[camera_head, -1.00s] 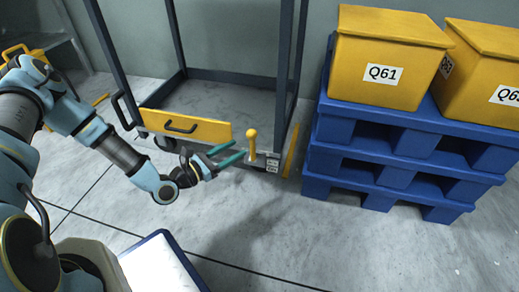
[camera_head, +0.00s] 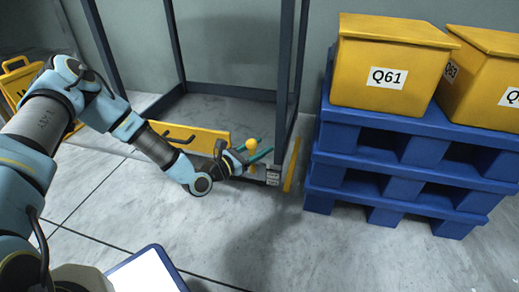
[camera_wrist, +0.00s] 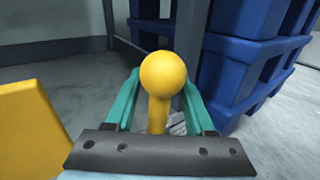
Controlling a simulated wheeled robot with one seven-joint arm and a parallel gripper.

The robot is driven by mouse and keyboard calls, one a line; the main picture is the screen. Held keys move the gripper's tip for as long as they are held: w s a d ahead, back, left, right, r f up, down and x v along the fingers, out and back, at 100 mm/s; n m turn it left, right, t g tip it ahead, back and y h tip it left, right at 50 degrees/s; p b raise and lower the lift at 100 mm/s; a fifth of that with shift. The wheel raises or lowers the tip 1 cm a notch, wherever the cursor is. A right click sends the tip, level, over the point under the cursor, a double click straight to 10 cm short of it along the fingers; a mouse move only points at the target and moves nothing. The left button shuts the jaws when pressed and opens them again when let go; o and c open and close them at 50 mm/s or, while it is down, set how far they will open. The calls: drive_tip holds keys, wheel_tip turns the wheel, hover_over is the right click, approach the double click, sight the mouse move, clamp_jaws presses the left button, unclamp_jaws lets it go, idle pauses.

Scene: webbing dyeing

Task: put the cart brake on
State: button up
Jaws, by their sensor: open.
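The cart (camera_head: 285,110) is a dark metal frame with a yellow front panel (camera_head: 190,139) bearing a black handle. The brake lever with its yellow ball knob (camera_head: 252,145) stands at the cart's lower right corner. In the wrist view the knob (camera_wrist: 163,76) and its yellow stem rise between the teal fingers. My gripper (camera_head: 262,155) is open around the lever, one finger on each side. I see no clear contact between fingers and stem. The stem's lower part is hidden by my gripper. A small label plate (camera_head: 273,177) sits beside it.
Blue stacked pallets (camera_head: 400,170) stand close on the right, carrying yellow bins, one marked Q61 (camera_head: 388,75). A yellow floor stripe (camera_head: 292,165) runs between cart and pallets. The floor (camera_head: 300,240) in front is clear. A white-topped blue-edged item (camera_head: 148,272) is at the bottom.

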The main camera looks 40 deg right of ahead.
drive_tip(key=shift+c, duration=0.2)
clamp_jaws()
idle(1.2)
